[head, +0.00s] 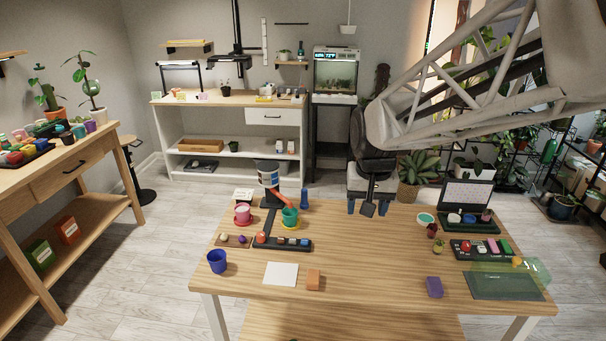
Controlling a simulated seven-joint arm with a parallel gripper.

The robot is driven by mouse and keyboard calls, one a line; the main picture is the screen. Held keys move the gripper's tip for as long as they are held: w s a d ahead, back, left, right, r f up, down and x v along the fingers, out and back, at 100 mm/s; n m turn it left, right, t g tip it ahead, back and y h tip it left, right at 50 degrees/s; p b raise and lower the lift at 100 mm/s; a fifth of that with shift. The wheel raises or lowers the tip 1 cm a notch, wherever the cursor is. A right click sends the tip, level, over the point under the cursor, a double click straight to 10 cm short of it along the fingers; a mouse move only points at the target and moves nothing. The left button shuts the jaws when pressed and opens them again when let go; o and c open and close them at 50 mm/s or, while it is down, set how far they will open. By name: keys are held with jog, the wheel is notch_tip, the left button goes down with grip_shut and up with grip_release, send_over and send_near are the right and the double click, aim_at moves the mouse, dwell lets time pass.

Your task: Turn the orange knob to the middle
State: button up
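A low black strip (274,245) on the left of the table carries several small coloured parts. A round orange-red part (262,238) at its left end looks like a knob; its pointing direction is too small to read. On the right, a black panel (462,254) carries red and pink parts and a small round orange part (516,261) at its right end. I cannot tell for certain which is the orange knob. My gripper (367,208) hangs over the table's back edge, between the two units and apart from both. Its blue-tipped fingers are spread, with nothing visible between them.
A blue cup (217,261), white sheet (281,274), orange block (314,280) and purple block (434,287) are along the front. A red pot (242,214) and green pot (290,217) stand behind the strip. An open case (466,194) is at back right. The table's middle is clear.

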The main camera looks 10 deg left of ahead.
jog(key=w+a+f, duration=0.4)
jog(key=w+a, duration=0.3)
jog(key=w+a+f, duration=0.5)
jog(key=w+a, duration=0.2)
jog(key=g, duration=0.2)
send_over(260, 234)
jog(key=shift+n, duration=0.3)
jog(key=f, duration=0.9)
jog(key=d+f, duration=0.1)
jog(key=f, duration=0.3)
jog(key=shift+f, duration=0.15)
jog(key=shift+w+a+f, duration=0.1)
jog(key=shift+a+f, duration=0.3)
jog(key=shift+a, duration=0.05)
jog(key=shift+f, duration=3.9)
jog(key=c, duration=0.9)
jog(key=shift+c, duration=0.2)
